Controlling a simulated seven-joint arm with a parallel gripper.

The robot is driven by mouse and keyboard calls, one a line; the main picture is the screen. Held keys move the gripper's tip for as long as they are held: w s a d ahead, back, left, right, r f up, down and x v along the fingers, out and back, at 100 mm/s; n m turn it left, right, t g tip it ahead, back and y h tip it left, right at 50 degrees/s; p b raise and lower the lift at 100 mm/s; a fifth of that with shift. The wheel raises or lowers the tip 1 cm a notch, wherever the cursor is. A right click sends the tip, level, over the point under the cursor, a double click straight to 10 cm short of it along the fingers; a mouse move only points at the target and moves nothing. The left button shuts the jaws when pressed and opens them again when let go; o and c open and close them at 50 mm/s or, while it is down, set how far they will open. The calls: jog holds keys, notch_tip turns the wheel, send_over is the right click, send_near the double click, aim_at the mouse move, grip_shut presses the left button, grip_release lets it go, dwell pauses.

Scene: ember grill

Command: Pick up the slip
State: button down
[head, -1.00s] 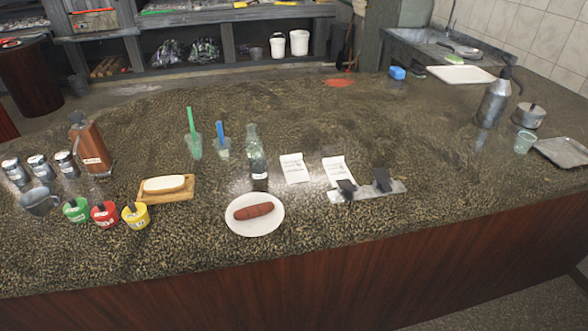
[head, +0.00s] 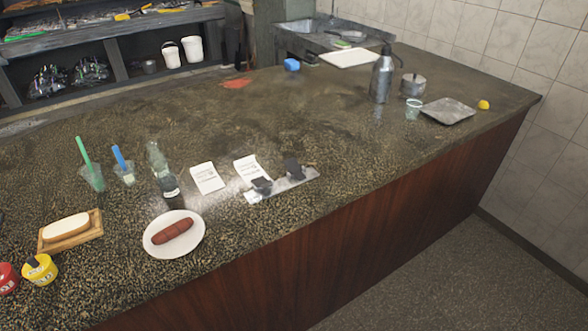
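Two white paper slips with printed text lie on the dark speckled counter in the head view. The left slip (head: 207,178) lies flat and clear, just right of a glass bottle. The right slip (head: 246,166) lies beside it, its lower end close to or under a black clip on a metal strip (head: 293,187). I cannot tell whether that clip holds it. My gripper is not in view.
A glass bottle (head: 162,170) and two cups with green and blue straws stand left of the slips. A white plate (head: 160,245) with a sausage (head: 172,231) lies in front. A metal flask (head: 381,78) stands at the back right. The counter behind the slips is mostly clear.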

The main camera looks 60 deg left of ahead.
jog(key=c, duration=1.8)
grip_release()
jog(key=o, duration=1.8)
